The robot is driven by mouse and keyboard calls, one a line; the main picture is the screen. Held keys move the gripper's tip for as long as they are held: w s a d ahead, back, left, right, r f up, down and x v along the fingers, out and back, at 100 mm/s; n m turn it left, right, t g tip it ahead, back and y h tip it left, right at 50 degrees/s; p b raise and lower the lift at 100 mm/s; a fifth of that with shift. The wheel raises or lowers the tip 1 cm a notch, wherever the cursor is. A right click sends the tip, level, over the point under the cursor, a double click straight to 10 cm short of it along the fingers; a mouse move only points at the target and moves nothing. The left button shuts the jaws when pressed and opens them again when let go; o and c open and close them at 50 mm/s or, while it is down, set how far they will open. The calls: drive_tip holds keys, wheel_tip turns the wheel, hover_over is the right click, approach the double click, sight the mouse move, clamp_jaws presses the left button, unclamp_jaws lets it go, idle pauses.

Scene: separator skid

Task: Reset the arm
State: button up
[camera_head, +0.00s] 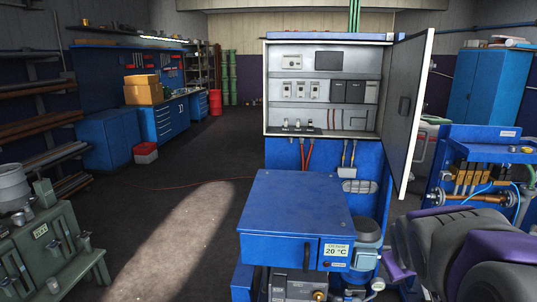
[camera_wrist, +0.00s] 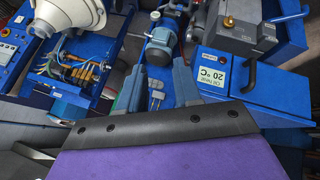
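My arm (camera_head: 480,250), purple and dark grey, is folded low at the right edge of the head view. My gripper (camera_wrist: 158,74) shows in the wrist view as two grey-blue fingers set apart, with nothing seen held between them. Its fingers point toward the blue skid, with a blue-grey motor or pump (camera_wrist: 162,45) beyond the tips. In the head view the fingers cannot be made out clearly.
A blue box with a 20 °C label (camera_head: 336,250) stands close in front. Behind it is an electrical cabinet (camera_head: 322,62) with its door (camera_head: 408,110) swung open to the right. A blue valve rack (camera_head: 480,175) stands right. Floor at left (camera_head: 180,220) is clear.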

drive_tip(key=s+a+f+g+y+b, duration=0.1)
drive_tip(key=s+a+f, duration=0.3)
drive_tip(key=s, duration=0.5)
drive_tip(key=s+a+f+m+g+y+b, duration=0.1)
drive_tip(key=s+a+f+g, duration=0.3)
drive_tip(key=s, duration=0.6)
drive_tip(key=s+a+f+g+y, duration=0.1)
drive_tip(key=s+a+f+g, duration=0.2)
drive_tip(key=s+a+f, duration=0.3)
drive_tip(key=s+a, duration=0.2)
drive_tip(key=s, duration=0.2)
drive_tip(key=shift+s+m+b, duration=0.25)
drive_tip(key=shift+m+b, duration=0.15)
